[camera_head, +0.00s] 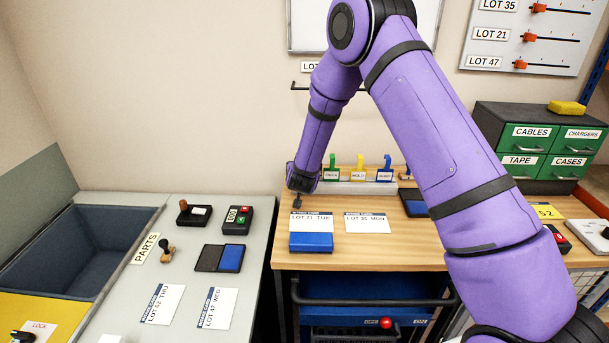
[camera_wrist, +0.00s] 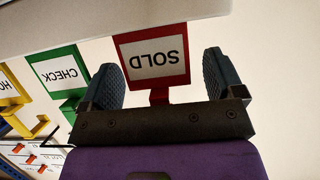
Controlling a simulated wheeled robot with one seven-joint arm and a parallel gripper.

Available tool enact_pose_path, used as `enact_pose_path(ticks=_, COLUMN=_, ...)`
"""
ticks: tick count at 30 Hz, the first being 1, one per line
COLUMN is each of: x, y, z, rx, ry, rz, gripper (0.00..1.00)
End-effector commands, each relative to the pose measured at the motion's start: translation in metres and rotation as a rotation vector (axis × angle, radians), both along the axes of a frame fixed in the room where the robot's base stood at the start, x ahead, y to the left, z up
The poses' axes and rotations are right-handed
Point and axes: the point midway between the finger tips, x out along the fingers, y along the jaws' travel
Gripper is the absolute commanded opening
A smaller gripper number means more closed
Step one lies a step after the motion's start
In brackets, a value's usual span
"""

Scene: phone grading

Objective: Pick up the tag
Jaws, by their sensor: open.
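A red tag labelled SOLD (camera_wrist: 154,56) hangs in the wrist view, upside down there, in line with the gap between my fingers. My gripper (camera_wrist: 162,80) is open, one finger on each side of it; I cannot tell how deep the tag sits between them. In the head view my gripper (camera_head: 297,200) is at the left end of the tag rack (camera_head: 352,188), and the red tag is hidden. A green CHECK tag (camera_wrist: 60,74), also in the head view (camera_head: 331,174), hangs beside it. A yellow tag (camera_head: 358,174) and a blue tag (camera_head: 385,174) follow to the right.
Two cards, LOT 21 TUE (camera_head: 311,222) and LOT 35 MON (camera_head: 367,224), lie on the wooden bench (camera_head: 390,256) before the rack. A blue pad (camera_head: 311,242) lies below one. Green drawers (camera_head: 532,139) stand at right. A grey counter with stamps (camera_head: 195,214) is at left.

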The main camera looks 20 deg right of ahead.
Motion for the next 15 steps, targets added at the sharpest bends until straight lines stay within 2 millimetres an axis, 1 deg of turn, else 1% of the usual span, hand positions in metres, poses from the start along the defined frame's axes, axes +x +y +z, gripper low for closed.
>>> enact_pose_path(ticks=7, x=0.0024, y=-0.001, z=-0.0008, rx=0.0, ry=0.0, rz=0.0, gripper=0.87)
enact_pose_path(ticks=8, x=0.0024, y=-0.001, z=-0.0008, rx=0.0, ry=0.0, rz=0.0, gripper=0.85)
enact_pose_path(ticks=9, x=0.0023, y=-0.001, z=-0.0008, rx=0.0, ry=0.0, rz=0.0, gripper=0.76)
enact_pose_path(ticks=11, x=0.0023, y=-0.001, z=-0.0008, rx=0.0, ry=0.0, rz=0.0, gripper=0.62)
enact_pose_path(ticks=12, x=0.0022, y=-0.0009, z=-0.0007, rx=0.0, ry=0.0, rz=0.0, gripper=0.53)
enact_pose_path(ticks=14, x=0.0022, y=-0.001, z=-0.0007, rx=0.0, ry=0.0, rz=0.0, gripper=0.39)
enact_pose_path(ticks=15, x=0.0022, y=-0.001, z=-0.0007, rx=0.0, ry=0.0, rz=0.0, gripper=0.34)
